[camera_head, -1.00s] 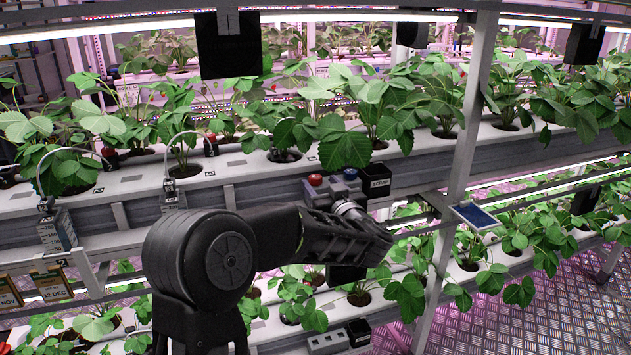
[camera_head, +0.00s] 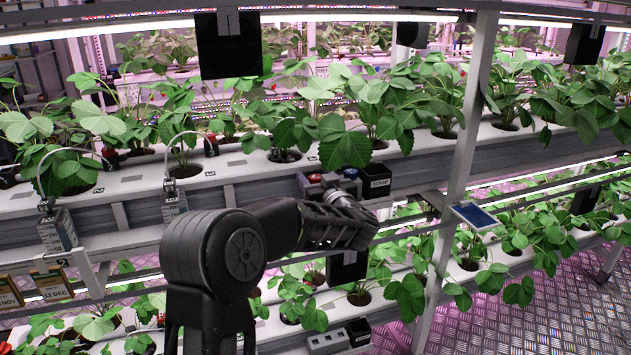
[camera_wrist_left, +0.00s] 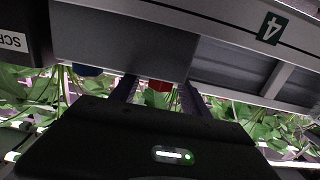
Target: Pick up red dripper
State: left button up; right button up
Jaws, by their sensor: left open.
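A red dripper (camera_head: 315,178) sits in a small holder on the front of the upper rack, with a blue piece (camera_head: 350,173) to its right. My left gripper (camera_head: 317,184) has come up at the holder from below and in front. In the left wrist view the red dripper (camera_wrist_left: 160,86) shows between the two open fingers (camera_wrist_left: 158,92), mostly hidden by the gripper body and the grey holder. I cannot tell whether the fingers touch it. The blue piece (camera_wrist_left: 88,70) lies outside the fingers. My right gripper is not in view.
A black bin marked SCRAP (camera_head: 376,182) is fixed just right of the holder. A metal post (camera_head: 457,170) stands further right. Strawberry plants (camera_head: 345,140) hang over the upper rack (camera_head: 240,188), and more plants fill the lower rack.

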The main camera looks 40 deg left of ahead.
pick_arm(q)
jog(key=shift+c, duration=0.2)
grip_shut()
dwell(0.3)
